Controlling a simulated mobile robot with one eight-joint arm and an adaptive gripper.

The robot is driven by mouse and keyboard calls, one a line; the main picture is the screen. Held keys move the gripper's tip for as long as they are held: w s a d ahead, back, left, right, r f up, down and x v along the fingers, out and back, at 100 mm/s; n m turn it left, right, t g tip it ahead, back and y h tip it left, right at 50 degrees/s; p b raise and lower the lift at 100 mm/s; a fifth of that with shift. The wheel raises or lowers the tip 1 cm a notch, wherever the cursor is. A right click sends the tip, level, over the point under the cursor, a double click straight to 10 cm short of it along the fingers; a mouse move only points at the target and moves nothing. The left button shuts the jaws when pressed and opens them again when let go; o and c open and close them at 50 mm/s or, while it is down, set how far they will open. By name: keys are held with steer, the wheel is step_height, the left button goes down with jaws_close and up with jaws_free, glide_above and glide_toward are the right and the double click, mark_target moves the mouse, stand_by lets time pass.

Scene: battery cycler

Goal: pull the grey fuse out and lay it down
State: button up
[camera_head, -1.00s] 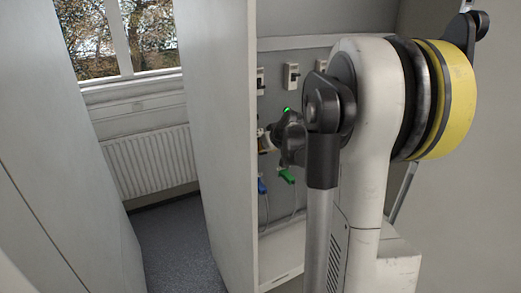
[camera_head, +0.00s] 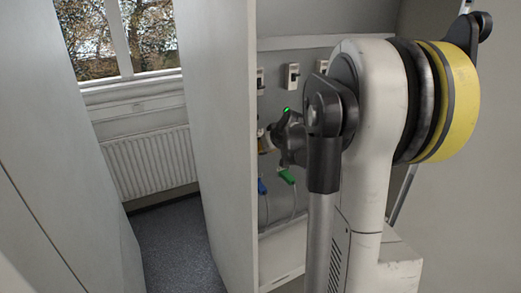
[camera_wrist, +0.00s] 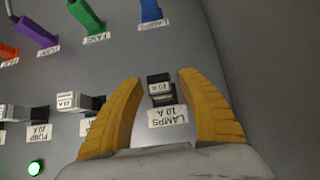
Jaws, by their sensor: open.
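My gripper (camera_wrist: 159,78) is open in the wrist view, with its two yellow fingers on either side of a small fuse (camera_wrist: 161,92) in a dark holder. This fuse has a pale 10 A tag and a LAMPS 10 A label below it. I see a gap between the fuse and each finger; how deep the fingers reach is hard to tell. A light grey fuse (camera_wrist: 14,112) in a black holder sits further left, above a PUMP label. In the head view my gripper (camera_head: 280,130) is at the cabinet panel, partly hidden by my arm.
Another black holder with a pale tag (camera_wrist: 68,100) lies just left of the left finger. Blue (camera_wrist: 151,11), green (camera_wrist: 86,16) and purple (camera_wrist: 37,32) plugs line the panel. A green lamp (camera_wrist: 35,167) is lit. A cabinet side wall (camera_head: 222,140) stands left of the panel.

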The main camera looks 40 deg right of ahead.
steer(key=c, duration=0.8)
steer(key=shift+c, duration=0.2)
steer(key=shift+s, duration=0.1)
steer(key=shift+s, duration=0.1)
steer(key=shift+c, duration=0.5)
steer(key=shift+s+a, duration=0.25)
steer(key=shift+s, duration=0.6)
steer(key=shift+s+a, duration=0.2)
steer(key=shift+s, duration=0.7)
steer(key=shift+s+a, duration=0.25)
steer(key=shift+s, duration=0.6)
jaws_close()
